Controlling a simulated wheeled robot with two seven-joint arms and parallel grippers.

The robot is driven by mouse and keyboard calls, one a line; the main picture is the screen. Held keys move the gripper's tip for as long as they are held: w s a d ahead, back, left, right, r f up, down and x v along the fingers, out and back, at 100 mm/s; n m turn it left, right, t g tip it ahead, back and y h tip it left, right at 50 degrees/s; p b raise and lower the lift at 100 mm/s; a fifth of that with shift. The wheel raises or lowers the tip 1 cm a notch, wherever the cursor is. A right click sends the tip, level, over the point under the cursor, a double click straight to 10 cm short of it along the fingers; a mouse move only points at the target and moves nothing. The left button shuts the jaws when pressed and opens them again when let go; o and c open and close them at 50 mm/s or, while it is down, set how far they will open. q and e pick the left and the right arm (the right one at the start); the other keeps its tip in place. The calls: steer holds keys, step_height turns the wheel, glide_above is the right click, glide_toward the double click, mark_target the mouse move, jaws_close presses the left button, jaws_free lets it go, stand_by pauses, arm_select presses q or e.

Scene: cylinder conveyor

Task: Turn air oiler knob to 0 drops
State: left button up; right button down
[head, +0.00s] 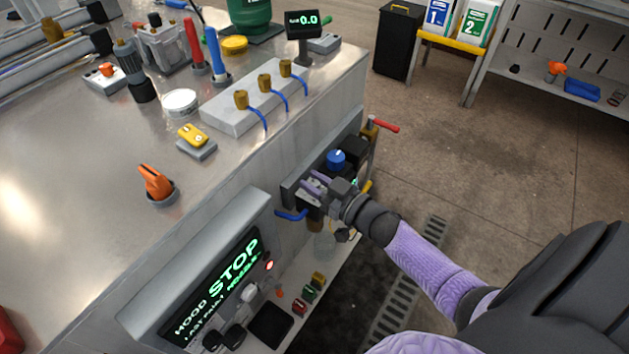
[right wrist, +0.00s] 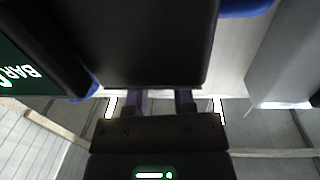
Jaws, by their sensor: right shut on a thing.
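The air unit (head: 352,150) is mounted on the end face of the steel bench. It carries a blue knob (head: 336,159) and has a clear bowl (head: 323,243) below. My right gripper (head: 316,188) is at the near part of this unit, in front of and below the blue knob, with its purple fingers shut on the air oiler knob. That knob is mostly hidden by the fingers. In the right wrist view the two purple fingertips (right wrist: 164,98) reach under a large black block (right wrist: 150,40), and the grasped part cannot be seen. My left gripper is not in view.
A grey panel (head: 205,255) with a green STOP display is close to my right gripper's left. A red-handled valve (head: 383,125) stands behind the unit. A blue hose (head: 291,214) sticks out at its near side. Open floor (head: 480,180) lies to the right.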

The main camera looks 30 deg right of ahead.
steer(key=n+y, duration=0.1)
steer(key=n+g+y+b, duration=0.1)
steer(key=shift+d+f+y, duration=0.1)
steer(key=shift+f+y, duration=0.15)
steer(key=shift+y, duration=0.05)
steer(key=n+g+y+b, duration=0.6)
steer(key=y+b, duration=0.1)
steer(key=b, duration=0.1)
steer(key=shift+f+g, duration=0.1)
steer(key=shift+g, duration=0.2)
steer(key=shift+n+g+y+b, duration=0.5)
steer(key=shift+g+b, duration=0.1)
steer(key=shift+b, duration=0.25)
arm_select(q)
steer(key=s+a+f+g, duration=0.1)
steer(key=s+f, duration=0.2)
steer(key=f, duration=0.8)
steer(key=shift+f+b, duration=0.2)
steer(key=shift+b, duration=0.25)
arm_select(e)
steer(key=shift+r+n+g+y, duration=0.3)
steer(key=shift+n+g, duration=0.1)
steer(key=shift+g, duration=0.1)
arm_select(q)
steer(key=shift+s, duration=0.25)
arm_select(e)
steer(key=shift+c, duration=2.3)
jaws_free()
